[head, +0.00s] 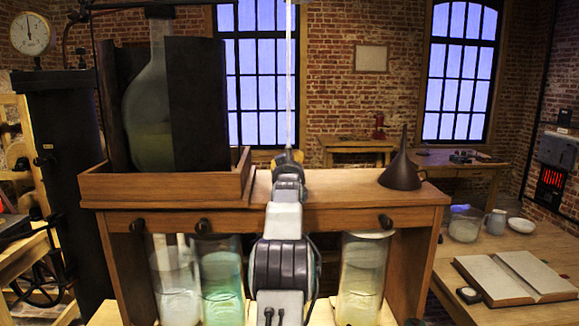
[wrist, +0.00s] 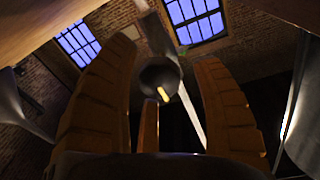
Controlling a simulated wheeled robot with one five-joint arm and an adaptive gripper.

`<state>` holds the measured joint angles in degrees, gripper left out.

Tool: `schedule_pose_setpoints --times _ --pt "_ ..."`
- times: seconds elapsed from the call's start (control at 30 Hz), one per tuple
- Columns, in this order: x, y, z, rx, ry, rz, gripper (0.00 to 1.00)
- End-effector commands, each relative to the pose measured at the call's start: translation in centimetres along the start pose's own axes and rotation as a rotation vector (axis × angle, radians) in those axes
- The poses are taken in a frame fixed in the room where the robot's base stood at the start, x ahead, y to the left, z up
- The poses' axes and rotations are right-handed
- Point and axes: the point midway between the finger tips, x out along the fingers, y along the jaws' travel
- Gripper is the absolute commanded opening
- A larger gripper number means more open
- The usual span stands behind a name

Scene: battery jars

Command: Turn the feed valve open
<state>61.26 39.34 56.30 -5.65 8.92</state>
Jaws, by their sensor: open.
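In the head view my gripper (head: 288,160) is at the bench top's middle, seen from behind, with my arm in front of it. In the wrist view my gripper (wrist: 165,110) is open, its ribbed orange-brown fingers spread left and right. Between and beyond them is a dark round fitting (wrist: 158,73) with a small yellow bar, apparently the feed valve. I see nothing held between the fingers. In the head view the fitting is hidden behind my arm and gripper. A thin pale vertical tube (head: 290,70) rises above the gripper there.
The wooden bench (head: 340,218) carries a large glass flask (head: 150,110) in a tray at left and a dark funnel (head: 402,172) at right. Glass jars (head: 362,275) stand below. Dark knobs (head: 202,226) line its front. A side table holds an open book (head: 515,278).

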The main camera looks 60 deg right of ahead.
Motion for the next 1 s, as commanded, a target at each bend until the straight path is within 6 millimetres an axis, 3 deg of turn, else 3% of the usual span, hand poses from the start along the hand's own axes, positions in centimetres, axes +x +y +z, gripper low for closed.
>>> schedule_pose_setpoints --times 0.1,0.77,1.0 --pt "-0.01 0.0 0.01 0.0 0.0 0.0 0.62" --pt "-0.03 -0.01 -0.08 0.0 0.001 0.0 0.04" --pt "-0.04 -0.02 -0.18 -0.001 0.004 -0.001 0.02"
